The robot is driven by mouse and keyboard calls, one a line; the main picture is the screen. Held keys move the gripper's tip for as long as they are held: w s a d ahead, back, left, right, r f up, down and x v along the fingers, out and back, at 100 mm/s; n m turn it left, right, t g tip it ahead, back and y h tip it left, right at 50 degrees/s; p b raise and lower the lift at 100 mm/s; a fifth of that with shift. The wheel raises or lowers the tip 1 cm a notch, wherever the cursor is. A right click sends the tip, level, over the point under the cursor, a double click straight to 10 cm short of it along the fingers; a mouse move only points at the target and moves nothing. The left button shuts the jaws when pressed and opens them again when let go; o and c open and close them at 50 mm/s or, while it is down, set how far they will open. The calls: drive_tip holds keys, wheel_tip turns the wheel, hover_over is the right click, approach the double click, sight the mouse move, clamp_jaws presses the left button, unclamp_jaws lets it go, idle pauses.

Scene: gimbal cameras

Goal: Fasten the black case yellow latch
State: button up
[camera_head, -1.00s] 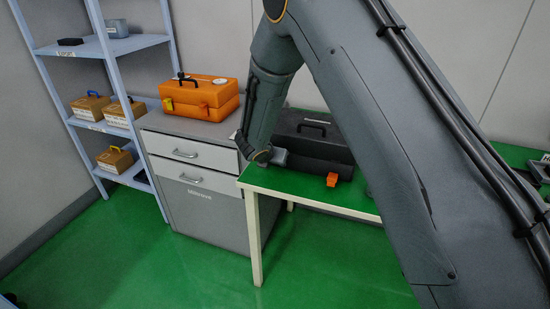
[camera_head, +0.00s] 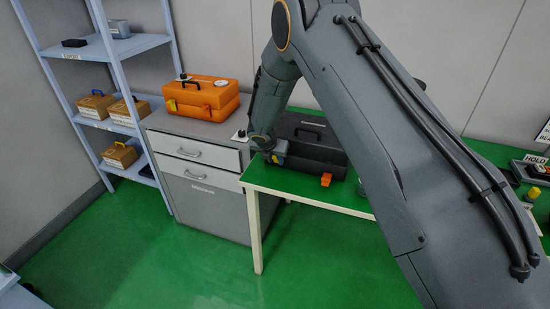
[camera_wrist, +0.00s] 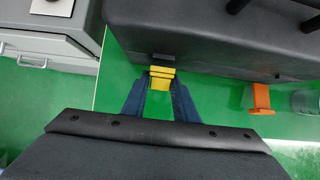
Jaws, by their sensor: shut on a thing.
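The black case (camera_head: 312,146) stands on the green-topped table, and its side fills the top of the wrist view (camera_wrist: 225,30). A yellow latch (camera_wrist: 162,77) sits on the case's front side, near its left end. My gripper (camera_wrist: 161,84) is at the latch, with its two dark blue fingers shut on it from both sides. In the head view the gripper (camera_head: 278,155) is at the case's left front corner, partly hidden by my arm.
The green table (camera_head: 285,184) has bare room in front of the case. A grey drawer cabinet (camera_head: 205,165) with an orange case (camera_head: 201,97) stands at left. A shelf (camera_head: 98,52) with boxes is further left. A grey round object (camera_wrist: 305,101) lies right of the orange latch.

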idle(0.3)
drive_tip(key=o, duration=0.9)
drive_tip(key=shift+o, duration=0.2)
drive_tip(key=b+v, duration=0.2)
drive_tip(key=v, duration=0.5)
drive_tip(key=shift+s+r, duration=0.15)
drive_tip(key=shift+r, duration=0.2)
